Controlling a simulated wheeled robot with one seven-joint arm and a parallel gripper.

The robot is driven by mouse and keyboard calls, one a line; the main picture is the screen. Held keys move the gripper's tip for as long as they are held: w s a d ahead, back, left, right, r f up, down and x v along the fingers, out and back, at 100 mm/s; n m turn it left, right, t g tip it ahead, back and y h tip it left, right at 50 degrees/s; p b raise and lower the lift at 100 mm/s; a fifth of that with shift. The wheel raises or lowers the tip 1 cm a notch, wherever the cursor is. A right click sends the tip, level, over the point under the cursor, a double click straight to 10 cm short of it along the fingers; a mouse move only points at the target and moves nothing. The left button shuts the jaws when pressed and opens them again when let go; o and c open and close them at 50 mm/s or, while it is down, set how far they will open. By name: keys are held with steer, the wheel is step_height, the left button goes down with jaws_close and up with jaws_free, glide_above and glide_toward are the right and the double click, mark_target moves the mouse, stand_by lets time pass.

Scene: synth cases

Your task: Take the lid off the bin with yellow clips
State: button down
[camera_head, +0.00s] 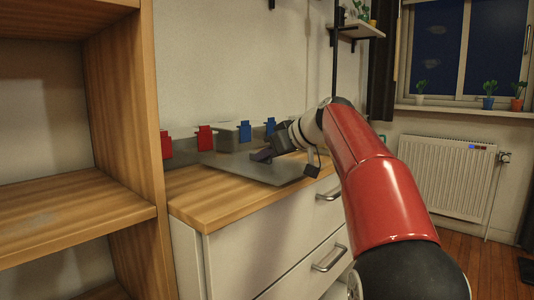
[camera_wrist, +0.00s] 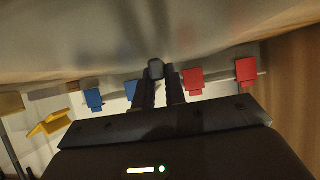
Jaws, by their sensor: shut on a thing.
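My gripper (camera_wrist: 158,80) is shut on a small dark grey knob (camera_wrist: 156,69). The knob appears to belong to a broad flat grey panel, likely a lid, which fills the top of the wrist view (camera_wrist: 230,35). In the head view the grey panel (camera_head: 285,176) spreads under my gripper (camera_head: 262,156), over the wooden counter. I cannot tell whether it rests there or hangs just above. Yellow clips (camera_wrist: 50,122) show at the left of the wrist view, one tilted outward. Their bin is mostly out of sight and hidden by my arm in the head view.
Red clips (camera_head: 205,138) and blue clips (camera_head: 245,131) mark other bins along the wall at the back of the wooden counter (camera_head: 205,201). A tall wooden shelf unit (camera_head: 130,110) stands at the left. A radiator (camera_head: 455,175) is at the right.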

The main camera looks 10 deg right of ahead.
steer(key=shift+f, duration=0.1)
steer(key=c, duration=1.4)
jaws_free()
steer(key=shift+o, duration=0.2)
steer(key=v, duration=0.7)
steer(key=shift+s+d+p, duration=0.25)
steer(key=shift+s+p, duration=0.05)
steer(key=shift+p, duration=0.1)
